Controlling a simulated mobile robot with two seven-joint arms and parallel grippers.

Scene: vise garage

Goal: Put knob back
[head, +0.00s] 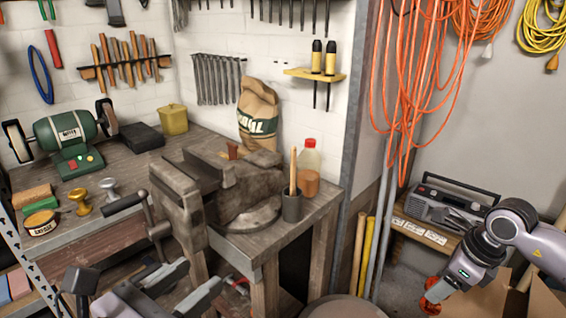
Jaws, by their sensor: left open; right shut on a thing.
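A gold knob-shaped piece (80,201) and a silver one (109,189) stand on the left part of the workbench (140,178), beside a round tin (41,222). My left gripper (197,279) is open at the bottom left, in front of the bench and below the vise (186,205). I see nothing between its fingers. My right gripper (437,292) is at the lower right, pointing down and left, shut on a red thing (430,306). The red thing is small and partly hidden, so I cannot tell whether it is a knob.
A bench grinder (66,138) stands at the back left. A dark cup (292,206) and a red-capped bottle (309,157) stand at the bench's right end. A cardboard box (541,298) is beside my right gripper. A radio (449,202) sits on a low shelf behind.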

